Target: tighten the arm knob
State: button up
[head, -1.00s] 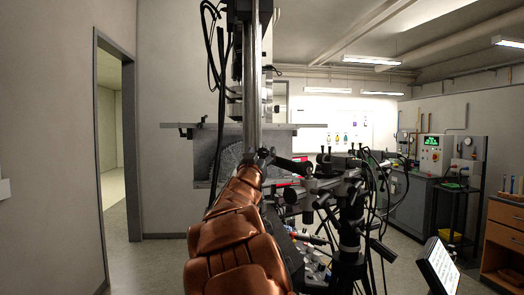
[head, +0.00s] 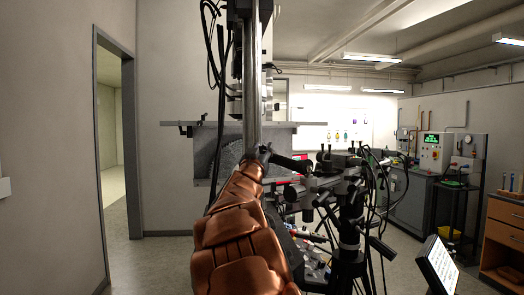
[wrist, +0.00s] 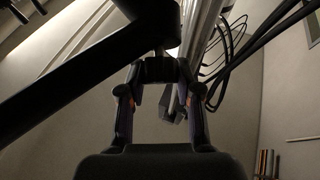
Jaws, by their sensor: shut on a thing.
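In the wrist view, the two fingers of my gripper (wrist: 160,85) reach up from the bottom and close from either side on a dark knob (wrist: 158,69). A short stem runs up from the knob to a thick black arm (wrist: 75,72) that crosses the view diagonally. In the head view, my copper-coloured arm reaches forward towards a stand with black jointed arms (head: 350,195). My gripper and the knob cannot be made out there, hidden by my arm or lost among the dark fittings.
Several black cables (wrist: 245,62) hang close to the right of my gripper. A tilted screen (head: 438,265) is at lower right, with a wooden cabinet (head: 505,230) beyond. Open floor lies at left by the doorway (head: 115,140).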

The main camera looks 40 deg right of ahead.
grip_shut()
jog(key=shift+r+m+g+p, duration=0.25)
jog(key=shift+m+g+p, duration=0.05)
jog(key=shift+p, duration=0.5)
jog(key=shift+m+g+h+p, duration=0.35)
jog(key=shift+m+p, duration=0.25)
jog(key=shift+p, duration=0.25)
jog(key=shift+f, duration=0.1)
jog(key=shift+f+m+g+h+p, duration=0.15)
jog(key=shift+m+g+h+p, duration=0.1)
jog(key=shift+m+g+p, duration=0.15)
jog(key=o, duration=0.9)
grip_release()
